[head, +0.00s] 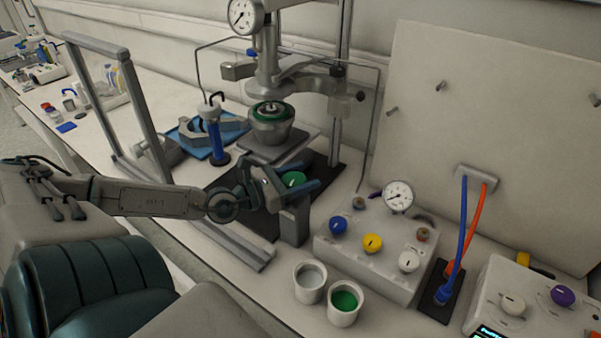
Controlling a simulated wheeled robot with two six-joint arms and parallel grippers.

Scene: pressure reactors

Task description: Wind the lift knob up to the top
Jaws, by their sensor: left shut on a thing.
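The lift knob (293,179) is a green knob on top of a short grey post (294,222) in front of the reactor stand. My left gripper (298,183) reaches in from the left at the knob's height. Its two dark fingers lie on either side of the knob and are shut on it, hiding part of its rim. Behind it, a metal reactor vessel (271,130) with a green ring sits on a grey plate (262,154), below the clamped reactor head (280,68). There is a gap between vessel and head. My right gripper is not in view.
A control box (376,262) with blue, yellow and white knobs and a gauge stands right of the post. Two white cups (309,284) stand in front. A grey frame (108,105) rises at left. A blue hand tool (214,135) stands behind my gripper.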

